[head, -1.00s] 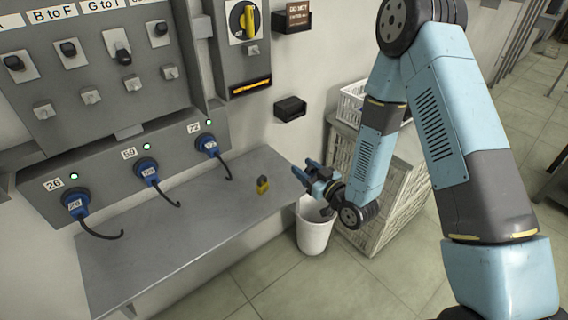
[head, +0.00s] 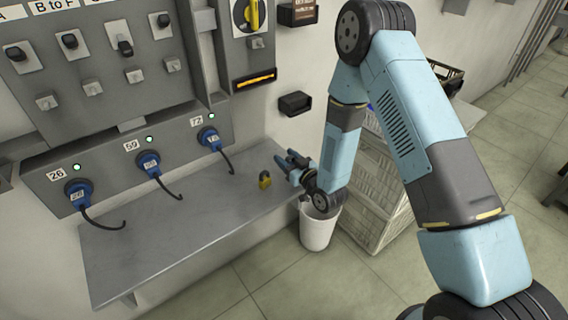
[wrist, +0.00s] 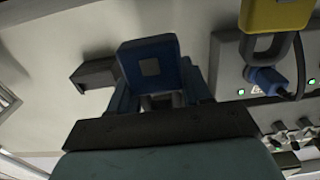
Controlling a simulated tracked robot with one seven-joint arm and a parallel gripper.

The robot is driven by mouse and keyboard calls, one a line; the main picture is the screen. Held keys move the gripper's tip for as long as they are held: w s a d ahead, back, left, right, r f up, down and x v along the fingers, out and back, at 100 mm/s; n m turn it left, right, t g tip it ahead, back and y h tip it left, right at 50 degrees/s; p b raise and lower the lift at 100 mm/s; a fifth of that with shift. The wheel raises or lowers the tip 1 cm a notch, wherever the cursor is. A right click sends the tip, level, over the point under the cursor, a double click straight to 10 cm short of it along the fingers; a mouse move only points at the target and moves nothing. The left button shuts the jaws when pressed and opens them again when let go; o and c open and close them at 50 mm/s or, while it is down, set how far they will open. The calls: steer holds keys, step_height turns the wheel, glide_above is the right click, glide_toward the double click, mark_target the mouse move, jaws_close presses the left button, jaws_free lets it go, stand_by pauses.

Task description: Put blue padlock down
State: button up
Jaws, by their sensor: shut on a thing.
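My gripper (head: 284,160) is over the right end of the grey shelf (head: 190,230), near the wall. In the wrist view a blue block-like body with a grey square, which looks like the blue padlock (wrist: 140,50), is between my fingers. My gripper is shut on it. Its shackle is not clear to see, and in the head view I cannot tell it from the fingers. A yellow padlock (head: 265,180) stands on the shelf just left of my gripper; it also shows large in the wrist view (wrist: 278,14). I cannot tell whether the blue padlock touches the shelf.
Blue plugs (head: 78,191) with hanging black cables sit in the panel along the back of the shelf. A black wall box (head: 295,103) is above my gripper. A white bin (head: 317,232) and pale crates (head: 380,170) stand right of the shelf. The shelf's middle is clear.

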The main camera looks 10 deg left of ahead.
steer(key=f, duration=0.2)
steer(key=shift+w+a+f, duration=0.25)
steer(key=shift+f, duration=0.1)
steer(key=shift+a, duration=0.1)
steer(key=shift+s, duration=0.1)
steer(key=o, duration=1.2)
steer(key=v, duration=1.2)
